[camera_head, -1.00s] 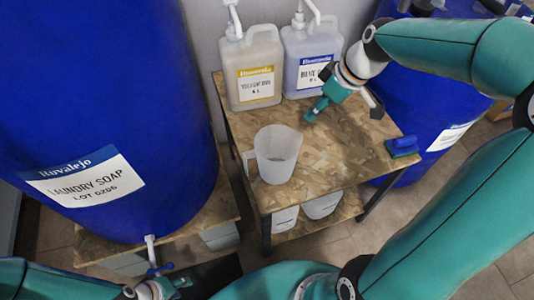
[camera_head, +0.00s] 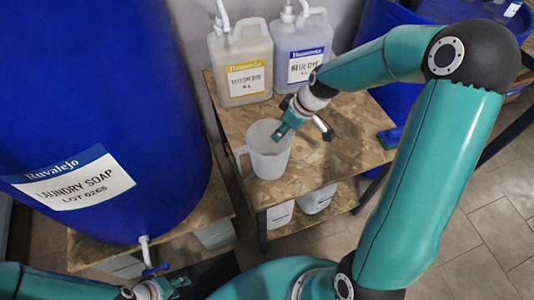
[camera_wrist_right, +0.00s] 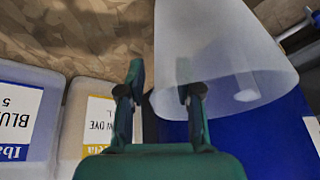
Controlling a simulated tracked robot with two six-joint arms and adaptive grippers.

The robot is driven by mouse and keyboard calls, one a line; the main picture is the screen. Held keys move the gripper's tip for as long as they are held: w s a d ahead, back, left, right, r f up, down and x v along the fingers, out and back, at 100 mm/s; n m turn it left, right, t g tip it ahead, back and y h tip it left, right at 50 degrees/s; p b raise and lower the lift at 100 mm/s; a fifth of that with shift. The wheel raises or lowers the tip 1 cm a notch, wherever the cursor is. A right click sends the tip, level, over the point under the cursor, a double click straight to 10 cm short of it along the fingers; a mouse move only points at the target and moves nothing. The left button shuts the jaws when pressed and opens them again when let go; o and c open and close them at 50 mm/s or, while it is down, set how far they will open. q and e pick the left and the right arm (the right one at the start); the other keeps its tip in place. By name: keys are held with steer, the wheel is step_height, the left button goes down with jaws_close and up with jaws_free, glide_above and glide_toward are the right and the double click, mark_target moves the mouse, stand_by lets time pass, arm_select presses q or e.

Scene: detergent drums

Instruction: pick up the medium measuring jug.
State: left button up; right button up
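The translucent measuring jug (camera_head: 268,158) stands upright on the wooden table (camera_head: 330,165), its handle to the left. My right gripper (camera_head: 282,133) is at the jug's right rim in the head view. In the right wrist view the fingers (camera_wrist_right: 162,88) are apart; one overlaps the jug (camera_wrist_right: 225,50) near its rim and the other is outside it. I cannot tell whether they touch the wall. My left gripper (camera_head: 178,284) is low, near the drum's tap; its fingers are too small to read.
A yellow-label jerrycan (camera_head: 242,68) and a blue-label jerrycan (camera_head: 300,58) stand behind the jug. The laundry soap drum (camera_head: 95,110) is at left, its tap (camera_head: 148,252) below. Other jugs (camera_head: 318,198) sit on the lower shelf. A blue brush (camera_head: 390,137) lies at the table's right edge.

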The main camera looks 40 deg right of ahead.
steer(key=shift+x, duration=0.9)
steer(key=shift+c, duration=0.3)
jaws_close()
steer(key=shift+r, duration=0.1)
